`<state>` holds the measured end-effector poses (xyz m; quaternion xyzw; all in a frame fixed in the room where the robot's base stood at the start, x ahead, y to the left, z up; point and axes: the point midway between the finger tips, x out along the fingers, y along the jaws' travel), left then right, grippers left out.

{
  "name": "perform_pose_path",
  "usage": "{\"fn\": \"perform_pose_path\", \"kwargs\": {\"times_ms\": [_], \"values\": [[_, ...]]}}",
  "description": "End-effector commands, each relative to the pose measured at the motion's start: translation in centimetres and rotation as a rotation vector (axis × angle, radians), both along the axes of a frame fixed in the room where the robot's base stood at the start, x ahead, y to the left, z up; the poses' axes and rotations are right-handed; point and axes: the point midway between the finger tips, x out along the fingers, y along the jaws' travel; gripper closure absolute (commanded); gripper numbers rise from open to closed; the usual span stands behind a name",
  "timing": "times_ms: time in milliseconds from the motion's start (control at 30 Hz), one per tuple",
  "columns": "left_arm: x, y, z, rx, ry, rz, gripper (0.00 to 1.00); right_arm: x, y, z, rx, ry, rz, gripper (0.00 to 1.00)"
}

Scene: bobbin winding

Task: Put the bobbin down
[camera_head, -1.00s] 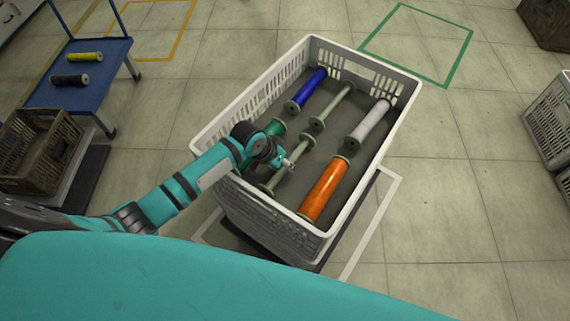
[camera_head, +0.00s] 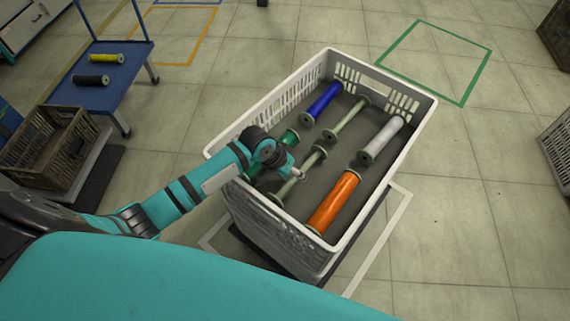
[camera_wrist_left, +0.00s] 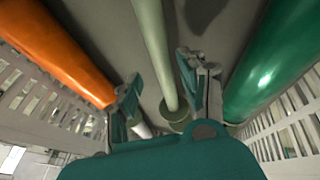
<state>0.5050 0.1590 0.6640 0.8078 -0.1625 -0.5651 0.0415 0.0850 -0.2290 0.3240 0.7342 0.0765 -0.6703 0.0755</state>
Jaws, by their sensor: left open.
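A pale, bare-looking bobbin (camera_head: 311,164) lies in the white crate (camera_head: 398,83). My left gripper (camera_head: 294,174) is inside the crate, over this bobbin's near part. In the left wrist view the open fingers (camera_wrist_left: 160,84) are on either side of the bobbin's pale core (camera_wrist_left: 153,40), with its end disc close to the palm. I cannot tell whether a finger touches it. The orange bobbin (camera_wrist_left: 55,48) is left of the fingers and the green bobbin (camera_wrist_left: 272,60) is right of them. My arm partly hides the green bobbin (camera_head: 287,140) in the head view. My right gripper is not in view.
The crate also holds a blue bobbin (camera_head: 322,102), another pale bobbin (camera_head: 347,118) and a grey-white bobbin (camera_head: 384,138). The crate walls stand close around my gripper. A blue table (camera_head: 118,76) with two bobbins and a brown crate (camera_head: 58,150) are at left.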

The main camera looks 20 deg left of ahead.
Motion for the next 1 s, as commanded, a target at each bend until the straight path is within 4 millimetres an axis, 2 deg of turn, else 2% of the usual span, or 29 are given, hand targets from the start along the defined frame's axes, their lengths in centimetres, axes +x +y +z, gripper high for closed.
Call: {"fn": "perform_pose_path", "kwargs": {"times_ms": [33, 200, 433, 600, 1000], "values": [[-0.3, 0.5, 1.3, 0.002, -0.004, -0.001, 0.58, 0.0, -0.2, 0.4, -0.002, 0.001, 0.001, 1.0], [-1.5, 1.6, 4.7, 0.002, -0.004, -0.001, 0.58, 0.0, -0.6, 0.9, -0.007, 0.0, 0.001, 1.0], [-2.7, 2.7, 7.9, 0.0, -0.002, -0.002, 0.58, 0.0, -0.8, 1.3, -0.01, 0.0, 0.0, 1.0], [-3.0, 3.0, 8.7, 0.0, 0.0, -0.001, 0.58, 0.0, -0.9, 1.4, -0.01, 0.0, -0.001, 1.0], [-3.0, 3.0, 8.8, 0.0, 0.0, -0.001, 0.58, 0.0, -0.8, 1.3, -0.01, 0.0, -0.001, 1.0]]}}
